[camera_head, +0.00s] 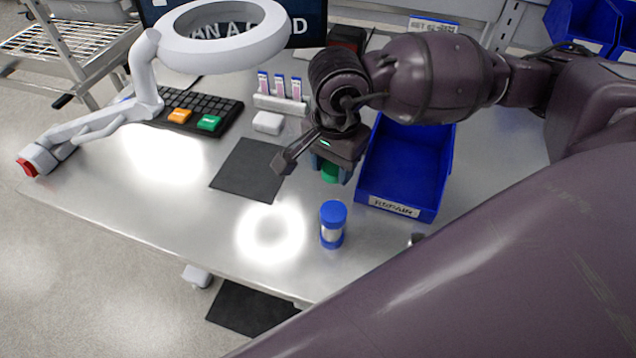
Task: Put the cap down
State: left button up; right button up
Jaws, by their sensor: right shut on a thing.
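My right gripper (331,174) is above the table, left of the blue bin, with its fingers pointing down. It is shut on a green round thing, which looks like the cap (330,172); only its lower part shows between the fingers. I cannot tell whether the cap touches the table. A small jar (332,226) with a blue top, a pale middle and a blue base stands upright on the table, nearer to me than the gripper. My left gripper is not in view.
A blue bin (397,209) with a label stands right of the gripper. A dark mat (245,172) lies to the left. Behind are a small white box (268,122), a rack of tubes (280,103) and a keyboard (203,110). A ring lamp (180,54) overhangs the back left. The front left tabletop is clear.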

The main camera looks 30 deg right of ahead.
aim_at(318, 195)
jog(key=shift+w+a, duration=1)
jog(key=shift+w, duration=0.05)
notch_tip(318, 195, down, 2)
jog(key=shift+f, duration=0.25)
jog(key=shift+d+f, duration=0.1)
jog(key=shift+f, duration=2.2)
jog(key=shift+f, duration=0.2)
jog(key=o, duration=1)
jog(key=shift+r, duration=0.1)
jog(key=shift+r, duration=0.1)
notch_tip(318, 195, up, 12)
jog(key=shift+r, duration=0.1)
